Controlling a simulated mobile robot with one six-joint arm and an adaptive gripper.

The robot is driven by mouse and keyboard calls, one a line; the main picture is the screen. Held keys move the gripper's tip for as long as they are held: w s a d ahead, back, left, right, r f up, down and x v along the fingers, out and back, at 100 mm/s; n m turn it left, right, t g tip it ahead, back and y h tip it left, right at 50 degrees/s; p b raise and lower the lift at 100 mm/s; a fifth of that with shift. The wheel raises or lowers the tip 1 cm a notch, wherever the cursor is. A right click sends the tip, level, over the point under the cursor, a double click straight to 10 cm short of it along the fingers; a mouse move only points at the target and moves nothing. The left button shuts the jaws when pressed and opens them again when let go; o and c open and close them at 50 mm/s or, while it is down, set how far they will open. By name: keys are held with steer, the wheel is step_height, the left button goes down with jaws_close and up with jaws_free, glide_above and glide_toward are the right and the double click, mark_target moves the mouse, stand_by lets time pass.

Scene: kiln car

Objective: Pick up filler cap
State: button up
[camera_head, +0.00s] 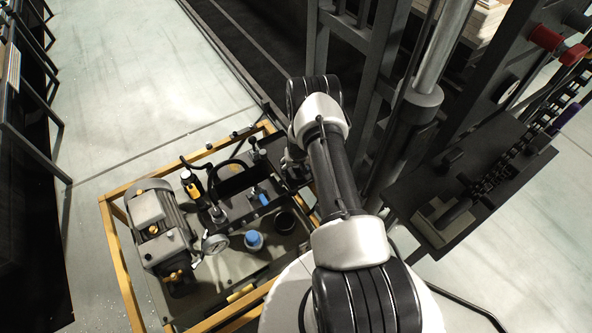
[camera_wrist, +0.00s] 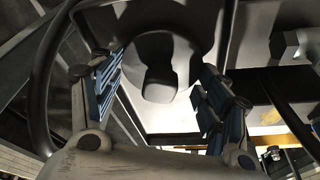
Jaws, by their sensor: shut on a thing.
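A dark grey round piece with a stubby raised part, which looks like the filler cap (camera_wrist: 158,75), sits between the two blue-padded fingers of my gripper (camera_wrist: 160,95) in the wrist view. The fingers are shut on it, one on each side. Part of its outline blends into the dark shapes behind it. In the head view my forearm and wrist cover most of the gripper at the right side of the yellow-framed power unit (camera_head: 120,262), so I cannot make out the cap there.
The unit carries a motor (camera_head: 160,225), a pressure gauge (camera_head: 215,244), a blue-topped part (camera_head: 253,240) and a dark round cup-like part (camera_head: 284,221). Dark steel uprights and a vertical cylinder (camera_head: 435,60) stand close to my arm's right. Open floor (camera_head: 130,70) lies at upper left.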

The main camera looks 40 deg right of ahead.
step_height(320, 180, up, 20)
steer(key=p, duration=0.6)
steer(key=a+r+n, duration=0.2)
steer(key=a+r, duration=0.7)
steer(key=a, duration=0.3)
steer(key=s+a+r+n, duration=0.1)
steer(key=s+a+r, duration=0.3)
steer(key=a, duration=0.3)
steer(key=s+a+r+n+y, duration=0.1)
steer(key=s+a+r+n, duration=0.1)
steer(key=s+a+r, duration=0.3)
steer(key=shift+s+a+r, duration=0.2)
steer(key=shift+s+a, duration=0.65)
steer(key=shift+a, duration=0.2)
